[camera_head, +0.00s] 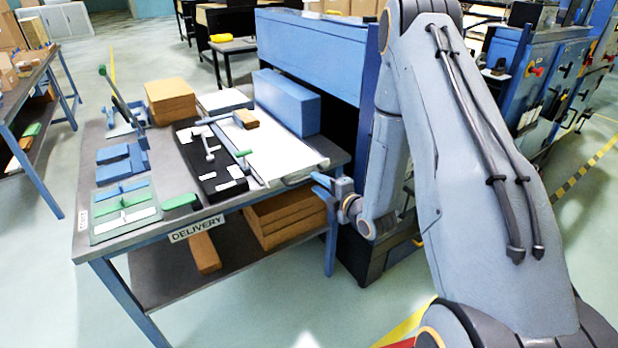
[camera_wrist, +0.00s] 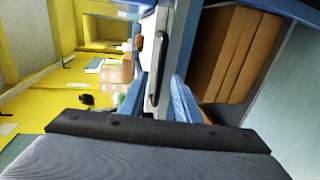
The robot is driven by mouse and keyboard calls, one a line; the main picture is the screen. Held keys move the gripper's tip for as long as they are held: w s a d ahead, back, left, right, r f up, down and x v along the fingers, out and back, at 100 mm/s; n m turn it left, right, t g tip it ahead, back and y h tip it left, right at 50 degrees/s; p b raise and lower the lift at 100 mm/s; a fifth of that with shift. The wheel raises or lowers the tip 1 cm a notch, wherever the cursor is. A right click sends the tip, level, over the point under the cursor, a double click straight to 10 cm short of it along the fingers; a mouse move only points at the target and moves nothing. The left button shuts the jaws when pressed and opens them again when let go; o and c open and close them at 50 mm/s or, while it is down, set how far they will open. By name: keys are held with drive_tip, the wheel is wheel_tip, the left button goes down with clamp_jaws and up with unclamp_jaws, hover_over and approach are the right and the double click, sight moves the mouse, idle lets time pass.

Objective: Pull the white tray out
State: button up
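The white tray (camera_head: 282,146) lies flat on the grey delivery table, to the left of a long blue box. A thin handle shows at its front edge, near the table's right corner. My gripper (camera_head: 320,185) is just right of and in front of that edge, apart from the tray in the head view. In the wrist view my gripper's blue fingers (camera_wrist: 158,98) stand apart, with a pale strip and a dark handle-like bar (camera_wrist: 162,57) ahead between them. I cannot tell whether the fingers touch anything.
The blue box (camera_head: 287,101) stands beside the tray. A black board (camera_head: 206,165) with tools lies on its left, and a small brown block (camera_head: 246,118) rests at the tray's left edge. The floor before the table is clear.

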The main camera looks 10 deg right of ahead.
sight(310, 178)
drive_tip(key=shift+p+x, duration=0.5)
drive_tip(key=shift+x, duration=2.5)
clamp_jaws()
